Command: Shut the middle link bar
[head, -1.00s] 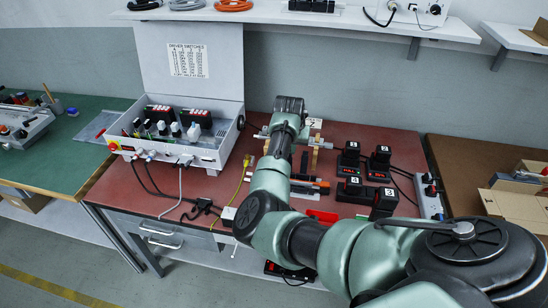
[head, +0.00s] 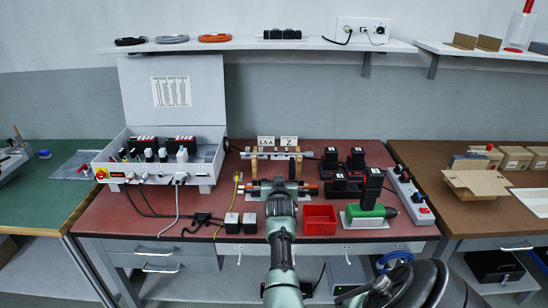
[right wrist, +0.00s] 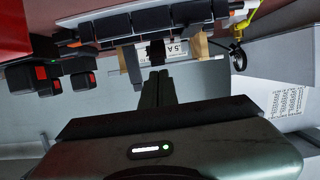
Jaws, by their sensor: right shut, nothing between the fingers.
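A dark rail unit with orange ends (head: 312,189) lies across the red bench, just in front of the two wooden posts. In the right wrist view it is a row of dark blocks (right wrist: 115,26) along the top. I cannot tell which part is the middle link bar or how it stands. My right gripper (head: 279,184) is over the middle of this unit and hides part of it. In the right wrist view its fingers (right wrist: 157,74) are shut together and empty, with the tips apparently just short of the unit. My left gripper is in neither view.
A silver rail (head: 275,155) on wooden posts stands behind, with labels above. A red bin (head: 319,220), green power tool (head: 365,211) and black battery packs (head: 345,186) are on the right. A white switch box (head: 203,170) and cables are on the left.

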